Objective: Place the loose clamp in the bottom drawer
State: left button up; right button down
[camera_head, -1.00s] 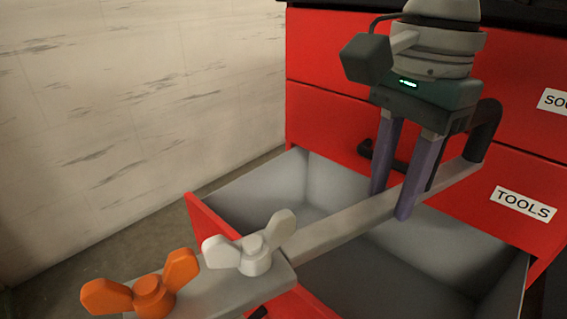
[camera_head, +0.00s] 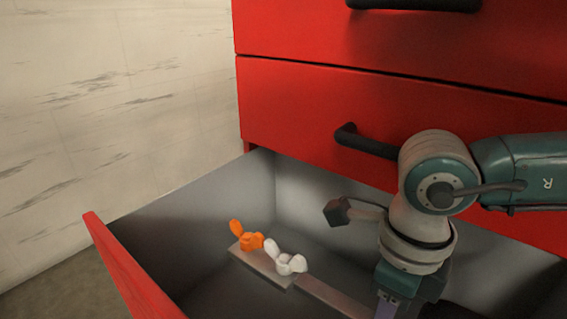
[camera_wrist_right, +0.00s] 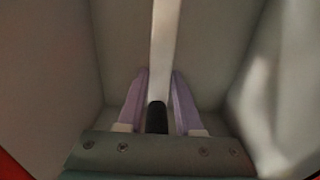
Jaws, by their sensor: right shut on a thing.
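The clamp, a grey bar (camera_head: 325,294) with an orange wing nut (camera_head: 249,239) and a white wing nut (camera_head: 286,262) at its far end, is inside the open bottom drawer (camera_head: 190,215). In the right wrist view the clamp's bar (camera_wrist_right: 165,40) runs between the purple fingers, with its black end near the palm. My right gripper (camera_head: 386,308) is shut on the bar, low in the drawer. Its fingertips are cut off by the frame's lower edge. I cannot tell if the clamp touches the drawer floor. My left gripper is not in view.
The red cabinet's closed drawers (camera_head: 330,95) rise behind the open drawer, with black handles (camera_head: 365,143) sticking out. A pale wall (camera_head: 110,90) stands to the left. The drawer's red front panel (camera_head: 130,275) is at the lower left. No other objects show in the drawer.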

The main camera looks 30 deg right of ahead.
notch_tip(320, 180, down, 14)
jog(key=b, duration=0.8)
jog(key=shift+w+f+b, duration=0.1)
jog(key=shift+w+b, duration=0.05)
jog(key=shift+b, duration=0.15)
jog(key=shift+f, duration=0.4)
jog(key=shift+f+b, duration=0.1)
jog(key=shift+b, duration=0.25)
jog(key=c, duration=0.6)
grip_release()
